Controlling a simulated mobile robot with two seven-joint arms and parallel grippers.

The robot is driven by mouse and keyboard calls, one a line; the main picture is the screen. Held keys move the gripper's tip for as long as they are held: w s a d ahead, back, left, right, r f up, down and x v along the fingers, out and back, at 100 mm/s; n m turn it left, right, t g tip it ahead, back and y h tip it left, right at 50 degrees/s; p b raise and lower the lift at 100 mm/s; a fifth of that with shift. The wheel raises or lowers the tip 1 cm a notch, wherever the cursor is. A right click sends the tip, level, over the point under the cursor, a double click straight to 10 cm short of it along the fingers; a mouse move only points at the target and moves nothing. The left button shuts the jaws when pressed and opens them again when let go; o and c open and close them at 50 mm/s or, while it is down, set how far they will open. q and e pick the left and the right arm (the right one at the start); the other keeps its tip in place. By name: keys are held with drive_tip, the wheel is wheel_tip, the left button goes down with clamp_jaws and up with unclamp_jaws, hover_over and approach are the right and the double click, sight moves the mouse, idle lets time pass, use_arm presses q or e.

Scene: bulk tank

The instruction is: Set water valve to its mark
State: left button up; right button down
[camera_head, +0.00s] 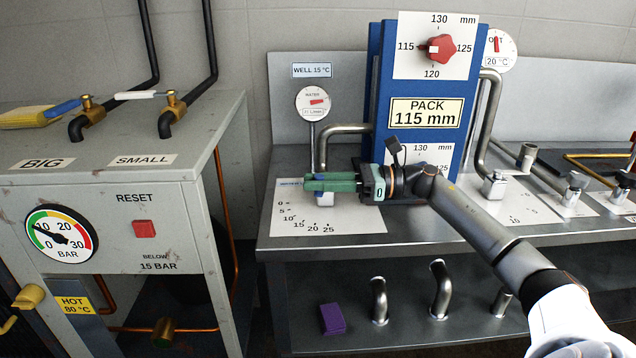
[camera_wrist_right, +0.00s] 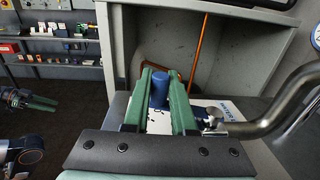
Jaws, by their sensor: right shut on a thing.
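The water valve has a blue knob (camera_wrist_right: 159,88) that stands between the green fingers of my right gripper (camera_wrist_right: 162,95) in the wrist view. In the head view the right gripper (camera_head: 328,183) reaches in from the right and is shut on this knob, hiding most of it. The valve's white scale plate (camera_head: 290,222) lies under it, with marks from 0 to 25. The fingers hide where the valve points.
A bent metal pipe (camera_head: 340,130) rises right behind the gripper. The blue PACK panel (camera_head: 427,80) stands close to its right. The grey cabinet (camera_head: 120,215) is to the left, with a gap between. Pipes (camera_head: 494,185) crowd the bench further right.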

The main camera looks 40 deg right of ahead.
drive_tip(key=c, duration=0.7)
unclamp_jaws()
drive_tip(key=shift+c, duration=0.2)
drive_tip(key=shift+r, duration=0.1)
drive_tip(key=shift+r, duration=0.25)
wheel_tip(320, 180, up, 3)
use_arm(q)
drive_tip(key=shift+w+r+t+b, duration=0.15)
drive_tip(key=shift+w+r+t, duration=0.3)
drive_tip(key=shift+r, duration=0.35)
drive_tip(key=shift+w+r+t+b, duration=0.15)
drive_tip(key=shift+w+r+t, duration=0.3)
drive_tip(key=shift+r, duration=0.3)
use_arm(e)
drive_tip(key=s+a+r, duration=0.8)
drive_tip(key=s+r, duration=0.1)
drive_tip(key=s, duration=0.2)
drive_tip(key=shift+s+a+r, duration=0.15)
drive_tip(key=shift+r, duration=0.05)
